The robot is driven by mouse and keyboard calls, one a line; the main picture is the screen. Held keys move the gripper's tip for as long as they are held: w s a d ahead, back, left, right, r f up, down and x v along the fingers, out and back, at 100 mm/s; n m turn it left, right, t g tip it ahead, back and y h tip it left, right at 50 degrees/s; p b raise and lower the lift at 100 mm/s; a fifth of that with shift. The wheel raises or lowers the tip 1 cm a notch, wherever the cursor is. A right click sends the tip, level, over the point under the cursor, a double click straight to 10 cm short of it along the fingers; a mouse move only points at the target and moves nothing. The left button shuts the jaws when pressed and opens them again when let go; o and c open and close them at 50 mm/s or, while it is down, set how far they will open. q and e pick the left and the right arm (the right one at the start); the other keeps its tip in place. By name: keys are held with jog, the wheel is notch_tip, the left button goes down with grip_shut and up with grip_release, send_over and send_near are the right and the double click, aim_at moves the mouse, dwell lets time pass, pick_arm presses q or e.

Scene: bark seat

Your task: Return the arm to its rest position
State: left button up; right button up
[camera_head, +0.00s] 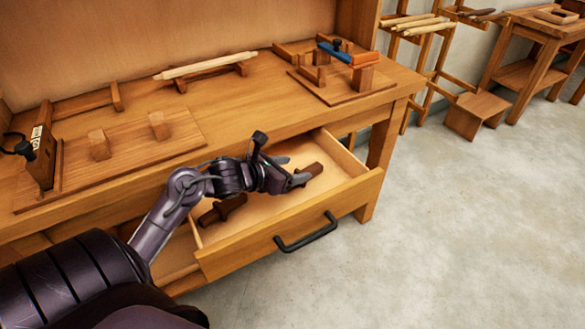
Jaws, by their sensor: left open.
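My left arm (165,225) comes in from the lower left and reaches over the open drawer (270,225) of the wooden workbench. My left gripper (294,170) is open above the drawer. A dark brown wooden piece (314,170) lies by its fingertips; I cannot tell whether they touch it. Another dark brown wooden piece (222,209) lies in the drawer on the left, partly hidden by my arm. My right gripper is not in view.
The drawer front has a black handle (306,232). On the benchtop stand a wooden fixture board (120,155) at left, a pale stick on a rest (205,66) and a clamp fixture (345,70) at right. Racks and a side table stand behind. The floor (470,230) at right is clear.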

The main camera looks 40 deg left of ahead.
pick_arm(q)
jog(key=v, duration=0.6)
jog(key=shift+s, duration=0.15)
jog(key=shift+s+a+r, duration=0.1)
jog(key=shift+s+r, duration=0.15)
jog(key=shift+s, duration=0.15)
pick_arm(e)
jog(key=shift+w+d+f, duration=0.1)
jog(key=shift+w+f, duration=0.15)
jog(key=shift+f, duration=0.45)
